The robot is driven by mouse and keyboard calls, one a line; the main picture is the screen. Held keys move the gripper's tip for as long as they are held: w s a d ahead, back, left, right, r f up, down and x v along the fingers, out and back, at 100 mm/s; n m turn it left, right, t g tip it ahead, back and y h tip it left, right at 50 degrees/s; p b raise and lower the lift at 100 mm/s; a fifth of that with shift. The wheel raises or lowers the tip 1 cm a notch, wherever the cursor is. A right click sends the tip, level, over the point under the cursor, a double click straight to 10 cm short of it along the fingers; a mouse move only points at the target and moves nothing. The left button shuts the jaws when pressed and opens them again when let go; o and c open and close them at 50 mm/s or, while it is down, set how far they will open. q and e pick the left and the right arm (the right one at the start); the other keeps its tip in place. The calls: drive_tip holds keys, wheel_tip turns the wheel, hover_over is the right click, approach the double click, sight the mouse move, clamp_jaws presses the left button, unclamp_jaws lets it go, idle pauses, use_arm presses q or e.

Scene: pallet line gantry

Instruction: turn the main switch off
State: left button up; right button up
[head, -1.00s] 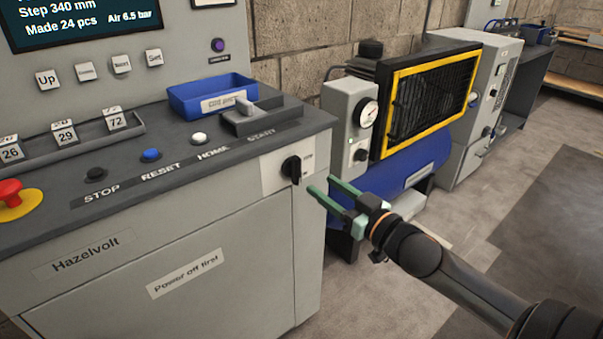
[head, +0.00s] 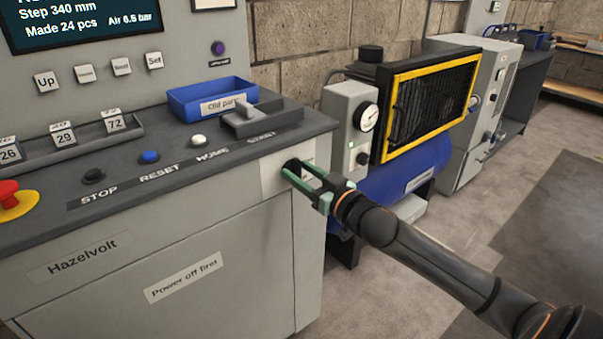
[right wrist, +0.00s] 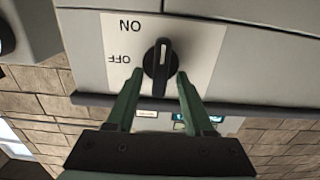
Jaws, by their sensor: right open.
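The main switch is a black rotary knob (right wrist: 160,66) on a pale plate (right wrist: 116,38) marked ON and OFF, which looks upside down in the right wrist view. The knob's white line points toward the ON side. In the head view the knob (head: 292,166) shows only partly behind the fingers, at the cabinet's right front corner. My right gripper (right wrist: 157,85) is open, with its green fingers on either side of the knob's lower end. I cannot tell whether they touch it. The right gripper (head: 298,178) also shows in the head view. My left gripper is not in view.
The grey cabinet (head: 180,245) carries a red stop button (head: 10,192), a blue RESET button (head: 150,156) and a blue tray (head: 195,98). A compressor with a yellow-framed grille (head: 430,103) stands close on the right. Floor (head: 520,185) is free further right.

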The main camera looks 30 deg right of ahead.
drive_tip(key=shift+c, duration=0.2)
clamp_jaws()
idle(0.4)
